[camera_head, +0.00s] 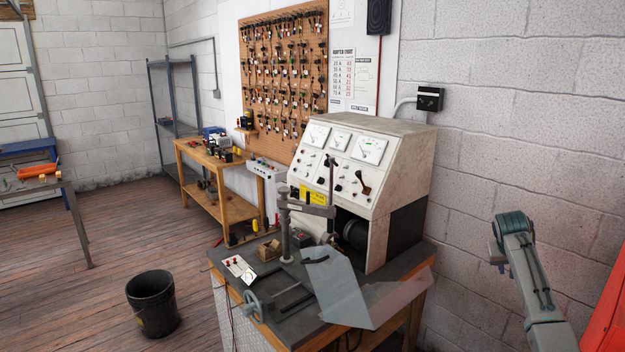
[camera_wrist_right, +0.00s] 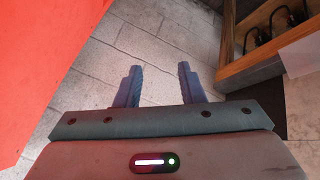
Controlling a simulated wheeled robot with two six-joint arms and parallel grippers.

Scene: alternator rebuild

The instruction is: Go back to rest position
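My right gripper (camera_wrist_right: 160,69) shows in the right wrist view. Its two dark fingers stand apart with nothing between them, so it is open and empty. Behind the fingers is a pale grey block surface, with no object touching them. In the head view my right arm comes in at the lower right, in front of the block wall; its fingers cannot be made out there. My left gripper and left arm are in neither view.
A workbench (camera_head: 222,276) carries a test console (camera_head: 402,152), a clamp stand (camera_head: 285,225) and a clear guard (camera_head: 345,285). A black bucket (camera_head: 152,303) stands on open wooden floor to the left. In the wrist view a red surface (camera_wrist_right: 40,50) and wooden frame (camera_wrist_right: 250,72) flank my gripper.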

